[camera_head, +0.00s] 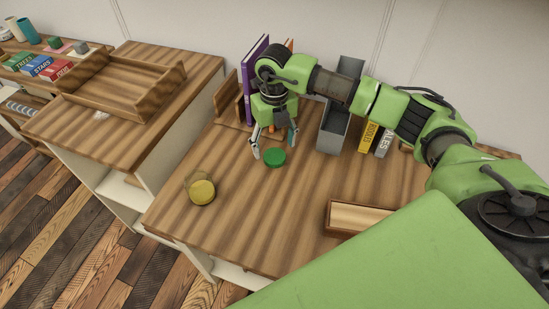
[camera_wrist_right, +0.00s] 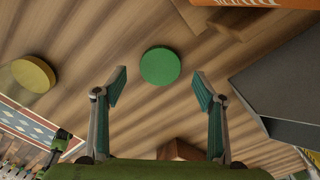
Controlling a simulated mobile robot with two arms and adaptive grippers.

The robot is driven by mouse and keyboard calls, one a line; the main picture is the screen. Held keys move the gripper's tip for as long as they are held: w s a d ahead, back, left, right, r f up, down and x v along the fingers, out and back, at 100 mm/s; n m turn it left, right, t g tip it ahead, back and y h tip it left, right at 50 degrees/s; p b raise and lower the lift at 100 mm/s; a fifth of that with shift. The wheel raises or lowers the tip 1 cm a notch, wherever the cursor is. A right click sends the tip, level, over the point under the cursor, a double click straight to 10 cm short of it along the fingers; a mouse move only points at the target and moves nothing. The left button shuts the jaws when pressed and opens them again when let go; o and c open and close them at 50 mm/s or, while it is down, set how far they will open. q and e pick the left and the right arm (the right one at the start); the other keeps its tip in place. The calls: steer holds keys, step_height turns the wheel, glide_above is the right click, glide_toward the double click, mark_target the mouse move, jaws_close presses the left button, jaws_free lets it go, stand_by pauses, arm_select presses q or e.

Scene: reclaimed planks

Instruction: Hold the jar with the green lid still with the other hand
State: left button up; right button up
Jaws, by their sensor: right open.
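The green lid (camera_head: 274,157) is a round disc on the wooden tabletop, below and just in front of my right gripper (camera_head: 273,148). The jar body under it cannot be made out. In the right wrist view the green lid (camera_wrist_right: 160,66) lies beyond and between the two fingertips of my right gripper (camera_wrist_right: 160,88). The fingers are spread, with nothing between them, and I see no contact with the lid. My left gripper is not in either view.
A yellow lid (camera_head: 202,193) with a clear jar stands near the table's left front edge. A grey open box (camera_head: 333,138), books (camera_head: 369,137) and a wooden holder (camera_head: 228,103) stand behind. A shallow wooden tray (camera_head: 354,218) lies right. Tabletop between is clear.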

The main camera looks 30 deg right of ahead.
mark_target(275, 156)
step_height(275, 156, down, 4)
steer(key=shift+r+b, duration=0.1)
steer(key=shift+b, duration=0.8)
steer(key=shift+r, duration=0.1)
steer(key=shift+c, duration=0.4)
steer(key=c, duration=0.7)
steer(key=shift+r, duration=0.1)
